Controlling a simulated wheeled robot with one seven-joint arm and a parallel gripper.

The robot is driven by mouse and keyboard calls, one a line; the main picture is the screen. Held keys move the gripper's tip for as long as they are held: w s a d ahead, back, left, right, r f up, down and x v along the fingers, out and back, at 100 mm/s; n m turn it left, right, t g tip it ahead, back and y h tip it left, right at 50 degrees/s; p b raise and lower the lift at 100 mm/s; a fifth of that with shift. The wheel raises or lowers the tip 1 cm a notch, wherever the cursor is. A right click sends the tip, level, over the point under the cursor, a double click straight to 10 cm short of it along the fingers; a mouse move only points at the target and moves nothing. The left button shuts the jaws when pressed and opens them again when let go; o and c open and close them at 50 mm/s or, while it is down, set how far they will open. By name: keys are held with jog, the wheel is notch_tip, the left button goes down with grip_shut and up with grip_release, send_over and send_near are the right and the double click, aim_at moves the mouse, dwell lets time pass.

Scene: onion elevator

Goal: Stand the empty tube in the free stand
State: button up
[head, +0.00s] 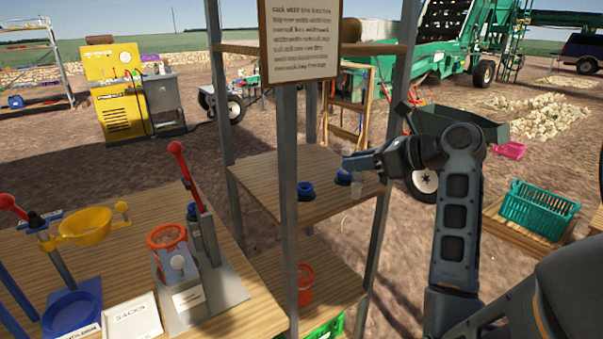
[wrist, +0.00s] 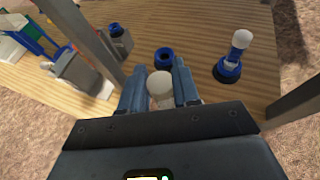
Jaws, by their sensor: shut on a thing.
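My gripper (head: 352,163) is over the upper wooden shelf. A second blue stand (head: 342,179) is partly behind the gripper. It bears another upright tube with a pale top and blue lower part (wrist: 238,47). The held tube is apart from both stands.
Grey shelf posts (head: 288,200) rise near the shelf (head: 255,172); a printed notice board (head: 299,40) hangs above. At the left, a table holds a red-handled device (head: 190,200), a yellow scoop (head: 84,228) and a white sacks sign (head: 130,318). The shelf's front left is clear.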

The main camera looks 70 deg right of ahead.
jog(key=w+r+p+x, duration=0.1)
jog(key=r+x, duration=0.1)
jog(key=x, duration=1.2)
jog(key=shift+w+d+f, duration=0.15)
jog(key=shift+f+p, duration=0.1)
jog(key=shift+p, duration=0.2)
jog(key=o, duration=1)
jog(key=shift+f, duration=0.1)
